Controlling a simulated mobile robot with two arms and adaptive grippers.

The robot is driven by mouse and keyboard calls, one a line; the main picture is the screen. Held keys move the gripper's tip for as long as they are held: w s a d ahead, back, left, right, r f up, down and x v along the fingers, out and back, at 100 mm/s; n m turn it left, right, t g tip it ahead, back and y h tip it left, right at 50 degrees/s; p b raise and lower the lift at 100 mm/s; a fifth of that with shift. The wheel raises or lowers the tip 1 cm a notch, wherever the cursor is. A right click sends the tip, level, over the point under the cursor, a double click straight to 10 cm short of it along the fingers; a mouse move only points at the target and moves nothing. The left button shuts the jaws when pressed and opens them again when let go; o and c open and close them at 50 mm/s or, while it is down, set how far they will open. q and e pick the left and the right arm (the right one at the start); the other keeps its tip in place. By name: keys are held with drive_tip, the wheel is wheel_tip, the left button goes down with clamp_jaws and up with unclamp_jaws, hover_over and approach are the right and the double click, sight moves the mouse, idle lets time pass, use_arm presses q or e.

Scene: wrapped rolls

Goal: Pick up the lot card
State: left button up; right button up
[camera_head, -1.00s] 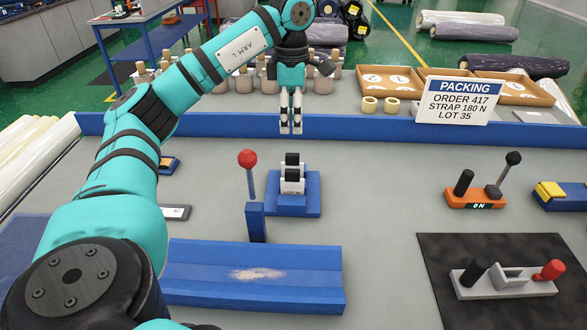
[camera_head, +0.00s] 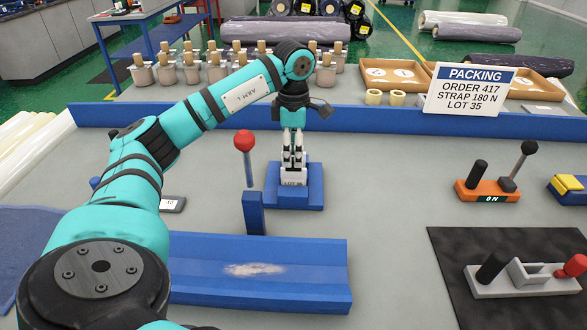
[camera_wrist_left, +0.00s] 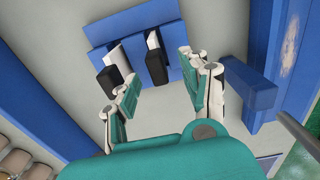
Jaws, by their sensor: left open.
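A blue stand (camera_head: 312,185) on the table holds two upright white cards with black top grips, also seen in the left wrist view. The front white card (camera_head: 293,178) carries small lettering that seems to begin with LOT. My left gripper (camera_head: 293,163) points straight down over the stand and hides most of the cards' upper parts. In the left wrist view its fingers (camera_wrist_left: 158,75) are open, with one card's black grip (camera_wrist_left: 157,68) showing between them. The other card's black grip (camera_wrist_left: 110,81) is beside the left finger. My right gripper is out of view.
A blue post with a red ball (camera_head: 244,140) stands left of the stand. A blue trough (camera_head: 310,270) lies in front. A PACKING sign reading LOT 35 (camera_head: 468,92) stands behind the blue rail (camera_head: 390,120). An orange lever device (camera_head: 487,190) is at right.

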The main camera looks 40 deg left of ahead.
sight(294, 169)
use_arm(q)
wheel_tip(294, 169, down, 6)
drive_tip(key=shift+w+a+r+p, duration=0.1)
drive_tip(key=shift+w+a+p, duration=0.05)
drive_tip(key=shift+p, duration=0.2)
clamp_jaws()
